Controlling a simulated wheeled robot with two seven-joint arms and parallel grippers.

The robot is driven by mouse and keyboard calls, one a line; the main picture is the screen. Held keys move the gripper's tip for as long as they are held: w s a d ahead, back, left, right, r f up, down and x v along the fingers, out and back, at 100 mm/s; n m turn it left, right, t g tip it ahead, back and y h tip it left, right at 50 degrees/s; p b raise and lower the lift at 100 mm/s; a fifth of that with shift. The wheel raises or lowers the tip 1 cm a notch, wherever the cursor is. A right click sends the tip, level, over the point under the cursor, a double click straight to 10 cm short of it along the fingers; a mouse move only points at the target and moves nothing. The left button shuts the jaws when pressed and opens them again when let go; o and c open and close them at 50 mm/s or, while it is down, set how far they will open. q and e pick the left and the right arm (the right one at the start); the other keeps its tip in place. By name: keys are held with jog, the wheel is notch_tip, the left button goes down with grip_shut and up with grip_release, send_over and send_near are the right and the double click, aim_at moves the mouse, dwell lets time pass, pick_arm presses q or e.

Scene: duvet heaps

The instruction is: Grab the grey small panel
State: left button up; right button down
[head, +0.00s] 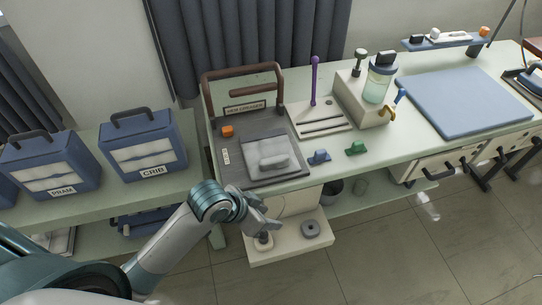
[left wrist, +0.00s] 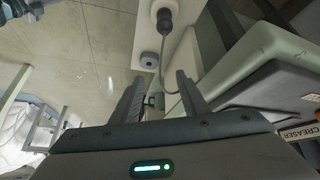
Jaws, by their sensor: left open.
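A grey small panel (head: 256,144) lies flat on the dark bed of the hem creaser (head: 232,128) in the head view. A lighter grey block with a raised grip rests on its front part and hides some of it. My left gripper (head: 269,213) is open and empty, in front of the table's front edge and below the panel in the picture. In the left wrist view my left gripper (left wrist: 160,92) shows two spread dark fingers with nothing between them. The panel is not visible in that view. My right gripper is out of view.
The creaser's brown bar frame (head: 242,72) stands behind the panel. An orange block (head: 227,131) is left of it; blue (head: 319,157) and green (head: 356,148) clips lie to the right. A low shelf (head: 290,246) with a knob and grey disc sits below my gripper.

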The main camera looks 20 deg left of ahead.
pick_arm(q)
jog(key=w+r+m+g+h, duration=0.1)
jog(key=w+r+m, duration=0.3)
jog(key=w+r, duration=0.65)
jog(key=a+r+g+y, duration=0.1)
jog(key=a+r, duration=0.8)
jog(key=r, duration=0.5)
jog(key=shift+m+g+y, duration=0.3)
jog(key=shift+m, duration=0.1)
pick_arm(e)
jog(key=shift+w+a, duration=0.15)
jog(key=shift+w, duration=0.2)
pick_arm(q)
jog(key=shift+w+d+f, duration=0.1)
jog(key=shift+f, duration=0.1)
